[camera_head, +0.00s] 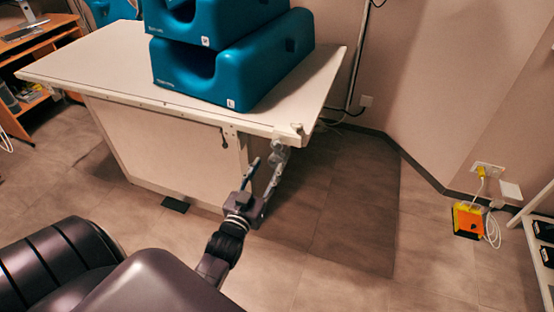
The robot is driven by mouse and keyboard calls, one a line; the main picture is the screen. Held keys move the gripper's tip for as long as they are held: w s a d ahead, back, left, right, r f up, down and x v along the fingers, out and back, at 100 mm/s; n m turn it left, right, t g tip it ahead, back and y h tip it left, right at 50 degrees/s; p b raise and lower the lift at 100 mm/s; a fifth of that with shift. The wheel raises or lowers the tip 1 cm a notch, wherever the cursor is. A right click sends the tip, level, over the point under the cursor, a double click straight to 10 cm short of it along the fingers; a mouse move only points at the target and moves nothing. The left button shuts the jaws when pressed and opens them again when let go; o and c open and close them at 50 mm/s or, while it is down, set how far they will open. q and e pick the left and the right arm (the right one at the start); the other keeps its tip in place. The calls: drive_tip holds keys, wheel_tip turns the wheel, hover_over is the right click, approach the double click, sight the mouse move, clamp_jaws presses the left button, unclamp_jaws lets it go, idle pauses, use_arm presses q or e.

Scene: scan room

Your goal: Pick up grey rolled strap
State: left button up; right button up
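My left gripper (267,166) reaches up from the lower middle to just below the front right corner of the white table. Its two fingers stand apart, with floor showing between them. A small light-grey lumpy piece (281,144) shows at the table edge by the right finger's tip. I cannot tell whether it is the grey rolled strap or a table fitting, or whether the finger touches it. No other thing that I can make out as the strap is in view. My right gripper is not in view.
The white table (100,68) carries stacked teal foam blocks (210,80). A desk (40,45) stands at the far left. An orange box (467,220) with cables is by the right wall, near a shelf (538,228). The floor right of the table is clear.

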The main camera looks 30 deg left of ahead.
sight(277, 152)
use_arm(q)
drive_tip(key=shift+x, duration=1)
drive_tip(key=x, duration=0.4)
drive_tip(key=shift+w+d+p, duration=0.15)
drive_tip(key=shift+w+p, duration=0.05)
drive_tip(key=shift+p, duration=0.2)
drive_tip(key=shift+w+f, duration=0.15)
drive_tip(key=shift+w, duration=0.1)
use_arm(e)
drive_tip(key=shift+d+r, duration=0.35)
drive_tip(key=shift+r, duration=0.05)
use_arm(q)
drive_tip(key=shift+c, duration=0.3)
clamp_jaws()
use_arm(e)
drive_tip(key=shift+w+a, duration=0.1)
